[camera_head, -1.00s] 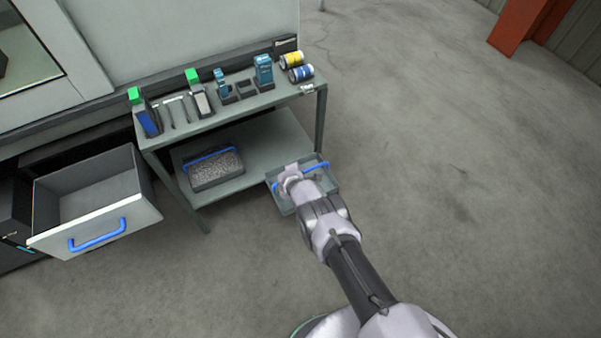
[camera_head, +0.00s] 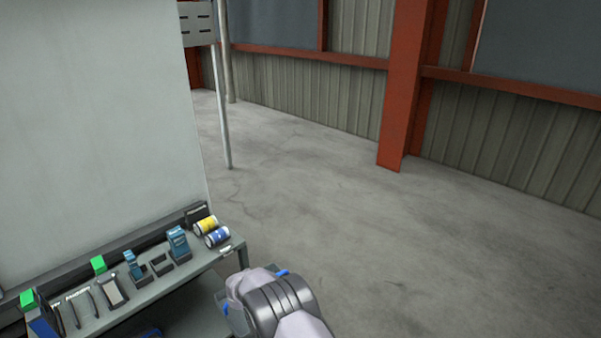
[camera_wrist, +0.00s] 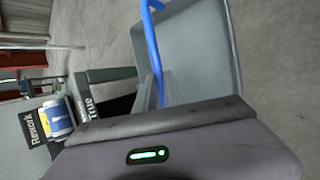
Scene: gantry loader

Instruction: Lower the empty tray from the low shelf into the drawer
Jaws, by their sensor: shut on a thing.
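The empty grey tray (camera_wrist: 205,45) fills the top middle of the wrist view, with its blue handle (camera_wrist: 153,45) running down toward my gripper (camera_wrist: 155,122). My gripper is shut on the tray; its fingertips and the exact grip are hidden. In the head view my arm covers most of the tray, and only bits of its blue handle (camera_head: 283,272) and grey edge show beside my wrist. The tray is at the right end of the bench; I cannot tell whether it is clear of the low shelf (camera_head: 195,312). The drawer is out of view now.
The bench top (camera_head: 85,318) beside the tray carries tools, a yellow can (camera_head: 206,226) and a blue can (camera_head: 217,237). A tall pale panel (camera_head: 100,130) stands behind it. Open concrete floor (camera_head: 400,250) lies right, with a red column (camera_head: 402,90) beyond.

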